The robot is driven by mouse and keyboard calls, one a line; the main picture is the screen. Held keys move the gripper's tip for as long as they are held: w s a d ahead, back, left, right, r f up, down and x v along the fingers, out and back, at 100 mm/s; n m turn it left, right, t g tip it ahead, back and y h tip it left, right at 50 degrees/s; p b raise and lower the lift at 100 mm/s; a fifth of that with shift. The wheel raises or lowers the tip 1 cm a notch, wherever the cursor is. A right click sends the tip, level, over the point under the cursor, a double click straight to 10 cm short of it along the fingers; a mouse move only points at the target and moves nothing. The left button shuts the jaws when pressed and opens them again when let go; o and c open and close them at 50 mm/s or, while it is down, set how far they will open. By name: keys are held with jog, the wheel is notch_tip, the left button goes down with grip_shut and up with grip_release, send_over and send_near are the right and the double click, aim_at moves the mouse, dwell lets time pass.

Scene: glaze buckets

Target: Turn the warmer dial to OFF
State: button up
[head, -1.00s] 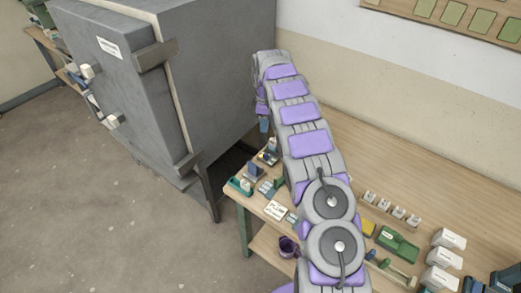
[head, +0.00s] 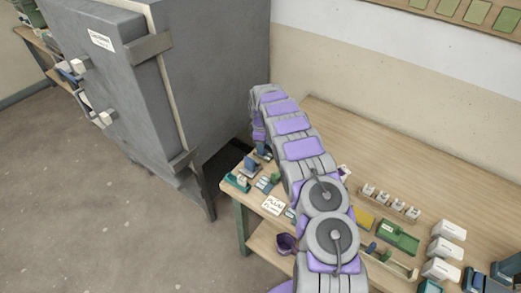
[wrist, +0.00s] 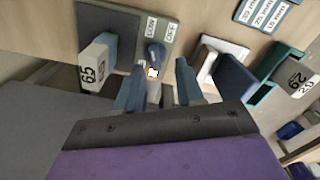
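The warmer dial (wrist: 155,53) is a small blue knob on a grey-green plate (wrist: 128,22) in the wrist view. LOW and OFF labels (wrist: 160,29) are printed beside it, toward the top of the picture. A small white and yellow mark (wrist: 153,72) shows at the knob's lower end; I cannot tell which setting it marks. My gripper (wrist: 160,67) is open, its two blue-grey fingers on either side of the dial in the picture. I cannot tell whether they touch it. In the head view, my arm reaches to the bench's far left corner, and the dial cannot be made out.
A white block marked 65 (wrist: 96,62) stands close left of the fingers. A white and blue piece (wrist: 228,72) and a numbered grey block (wrist: 297,76) are to the right. A large grey kiln (head: 215,75) stands left of the wooden bench (head: 345,130); white boxes (head: 442,250) sit bench-right.

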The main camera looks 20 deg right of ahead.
jog(key=shift+d+f, duration=0.95)
jog(key=shift+d, duration=0.1)
jog(key=shift+a+r, duration=0.1)
jog(key=shift+a, duration=0.5)
jog(key=shift+c, duration=0.2)
jog(key=shift+a, duration=0.4)
jog(key=shift+c, duration=1.4)
jog(key=shift+d, duration=0.3)
jog(key=c, duration=0.3)
jog(key=shift+d, duration=0.3)
grip_shut()
